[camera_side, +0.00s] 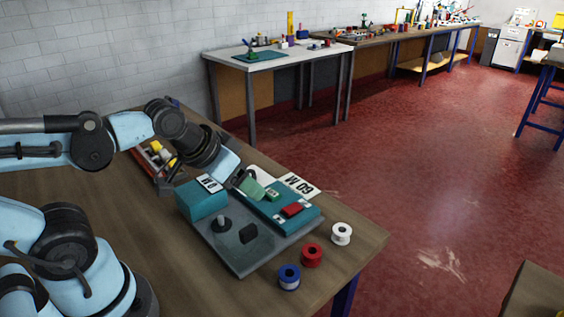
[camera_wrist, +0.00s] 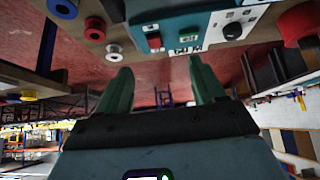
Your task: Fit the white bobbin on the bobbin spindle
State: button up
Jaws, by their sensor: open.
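The white bobbin (camera_side: 342,233) stands on the wooden table near its right edge, beyond the red and blue bobbins. It also shows in the wrist view (camera_wrist: 114,50), at the upper left beyond my fingertips. My gripper (camera_side: 250,184) is over the far side of the teal machine, well apart from the white bobbin. In the wrist view its two green fingers (camera_wrist: 162,84) are spread with nothing between them. A short grey post on a dark round foot, apparently the bobbin spindle (camera_side: 222,222), stands on the grey base plate (camera_side: 240,263). No bobbin is on it.
A red bobbin (camera_side: 312,255) and a blue bobbin (camera_side: 289,277) stand in a row with the white one. A teal block (camera_side: 203,202) and a low teal box with a red switch (camera_side: 292,209) rise from the plate. A tray (camera_side: 150,163) lies behind my arm.

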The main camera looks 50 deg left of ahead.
jog(key=w+d+r+n+g, duration=0.2)
jog(key=w+n, duration=0.2)
jog(key=n+g, duration=0.5)
jog(key=n, duration=0.9)
send_over(342, 228)
notch_tip(342, 228, down, 4)
jog(key=f, duration=0.6)
jog(key=shift+s+d+f, duration=0.1)
jog(key=shift+s+d, duration=0.05)
jog(key=shift+d, duration=0.1)
jog(key=shift+s+d+f, duration=0.1)
jog(key=shift+s+f, duration=0.05)
jog(key=shift+f, duration=1.25)
jog(key=shift+s+f, duration=0.15)
jog(key=shift+f, duration=1.2)
jog(key=c, duration=1.1)
